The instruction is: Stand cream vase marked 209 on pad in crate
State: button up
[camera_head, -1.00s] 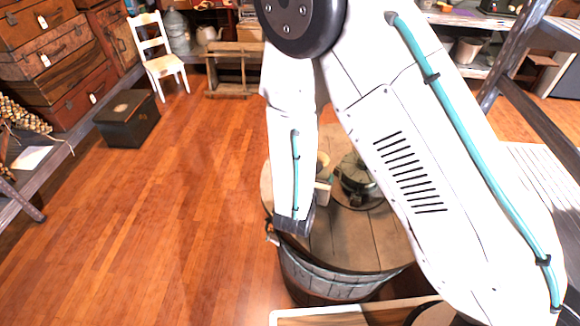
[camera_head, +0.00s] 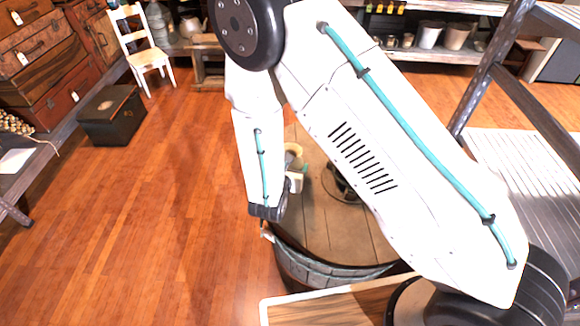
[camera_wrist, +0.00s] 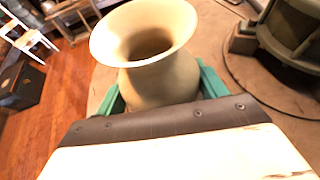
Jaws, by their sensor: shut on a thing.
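My gripper (camera_wrist: 158,88) is shut on a cream vase (camera_wrist: 165,75) with a wide flared mouth. Green finger pads sit on both sides of its body in the wrist view. In the head view the vase (camera_head: 293,155) shows only in part behind my arm, over the round wooden top of a barrel (camera_head: 330,235). I cannot tell whether its base touches the top. No number shows on its visible side. A wooden crate-like frame (camera_head: 207,75) stands on the floor at the back, partly cut off by my arm. No pad is visible.
A dark green metal object (camera_wrist: 290,35) stands on the barrel top right of the vase. A white chair (camera_head: 145,55), a dark box (camera_head: 111,115) and stacked suitcases (camera_head: 40,60) are at the left. Open wood floor (camera_head: 170,210) lies left of the barrel. A shelf rack (camera_head: 485,75) stands at the right.

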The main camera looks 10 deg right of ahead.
jog(key=o, duration=1.1)
jog(key=shift+f, duration=0.1)
jog(key=shift+o, duration=0.2)
jog(key=shift+s+a+r, duration=0.1)
jog(key=shift+r, duration=0.1)
jog(key=v, duration=1.1)
jog(key=shift+s+a+r, duration=0.1)
jog(key=shift+s+r, duration=0.15)
jog(key=shift+s, duration=0.05)
